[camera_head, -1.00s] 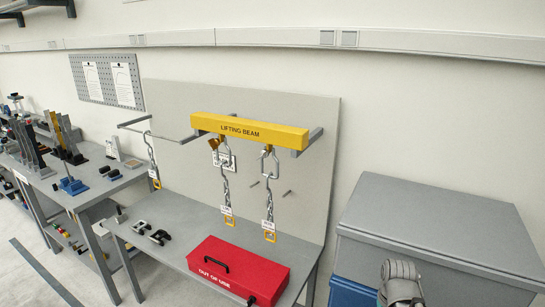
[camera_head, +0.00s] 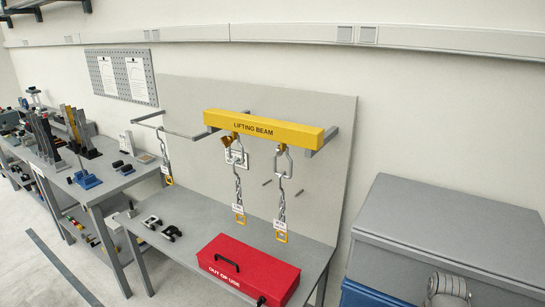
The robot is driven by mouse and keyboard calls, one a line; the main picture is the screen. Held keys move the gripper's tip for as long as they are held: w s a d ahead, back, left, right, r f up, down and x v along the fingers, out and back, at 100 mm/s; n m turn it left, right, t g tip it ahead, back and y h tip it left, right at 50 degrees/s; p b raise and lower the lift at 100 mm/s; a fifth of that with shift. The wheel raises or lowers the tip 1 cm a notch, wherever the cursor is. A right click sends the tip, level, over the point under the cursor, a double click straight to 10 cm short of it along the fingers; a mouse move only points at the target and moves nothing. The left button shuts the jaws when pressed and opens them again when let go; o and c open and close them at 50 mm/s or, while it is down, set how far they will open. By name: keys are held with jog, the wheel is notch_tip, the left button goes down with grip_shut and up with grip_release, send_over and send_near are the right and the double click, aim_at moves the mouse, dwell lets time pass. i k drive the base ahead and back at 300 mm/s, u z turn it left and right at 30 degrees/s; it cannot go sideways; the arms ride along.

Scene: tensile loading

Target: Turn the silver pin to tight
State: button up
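A yellow lifting beam (camera_head: 262,129) is mounted in front of a grey back panel. Two silver shackles hang under it, a left one (camera_head: 237,154) with a yellow piece beside it and a right one (camera_head: 283,163). Each carries a chain, the left chain (camera_head: 238,186) and the right chain (camera_head: 282,203), with a white tag and a yellow end link. The silver pin is too small to make out for certain, and how far it is turned cannot be seen. My gripper is not in view; only a grey part of my arm shows at the bottom right.
A red box (camera_head: 248,270) marked OUT OF USE lies on the grey bench (camera_head: 194,233) below the chains. Dark shackles (camera_head: 172,232) lie left of it. A third chain (camera_head: 165,158) hangs from a rack at left. A large grey cabinet (camera_head: 440,225) stands at right.

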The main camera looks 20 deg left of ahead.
aim_at(278, 152)
jog(key=k, duration=1.2)
jog(key=u, duration=0.45)
jog(key=i, duration=1)
jog(key=z, duration=0.05)
